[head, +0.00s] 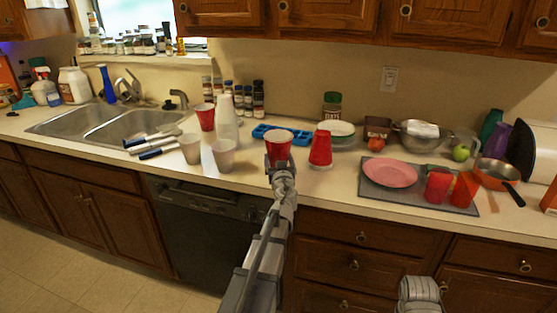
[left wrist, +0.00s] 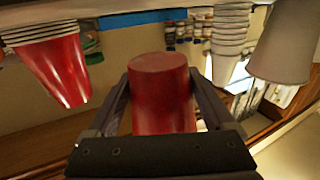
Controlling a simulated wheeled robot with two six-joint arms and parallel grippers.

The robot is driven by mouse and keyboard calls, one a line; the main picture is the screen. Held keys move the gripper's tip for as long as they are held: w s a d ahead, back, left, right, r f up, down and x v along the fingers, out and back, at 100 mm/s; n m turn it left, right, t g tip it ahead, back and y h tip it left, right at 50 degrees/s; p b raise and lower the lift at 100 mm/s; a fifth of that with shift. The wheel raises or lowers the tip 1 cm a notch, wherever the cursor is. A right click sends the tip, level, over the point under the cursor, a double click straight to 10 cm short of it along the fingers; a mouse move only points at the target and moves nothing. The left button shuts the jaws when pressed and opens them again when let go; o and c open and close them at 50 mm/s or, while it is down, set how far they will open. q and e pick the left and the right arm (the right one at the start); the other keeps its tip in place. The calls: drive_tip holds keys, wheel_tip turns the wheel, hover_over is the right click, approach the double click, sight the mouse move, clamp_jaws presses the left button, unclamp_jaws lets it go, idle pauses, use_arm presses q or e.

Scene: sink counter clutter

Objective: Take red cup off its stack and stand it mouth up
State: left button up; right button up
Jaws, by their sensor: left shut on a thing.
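My left gripper (head: 279,166) is shut on a red cup (head: 277,146), whose pale inside shows at the top in the head view, so it is mouth up. The left wrist view, upside down, shows the red cup (left wrist: 162,95) between both fingers, its closed end towards the counter. It looks raised, but the gripper hides its foot in the head view. Right of it, an upside-down red cup (head: 320,147) tops a stack with pale rims below; the stack also shows in the left wrist view (left wrist: 62,70). My right gripper is out of view.
Left of the held cup stand a white cup (head: 223,154), another white cup (head: 190,148), a tall white cup stack (head: 227,122) and a red cup (head: 205,117). A blue tray (head: 300,136) lies behind. A grey mat (head: 377,192) with a pink plate (head: 390,173) lies right.

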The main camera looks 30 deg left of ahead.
use_arm(q)
drive_tip(key=shift+f+b, duration=1.45)
drive_tip(key=shift+f, duration=0.4)
drive_tip(key=shift+f+b, duration=0.5)
drive_tip(key=shift+f, duration=0.05)
drive_tip(key=o, duration=1)
drive_tip(key=v, duration=0.8)
drive_tip(key=shift+w+a, duration=0.1)
drive_tip(key=shift+w, duration=0.05)
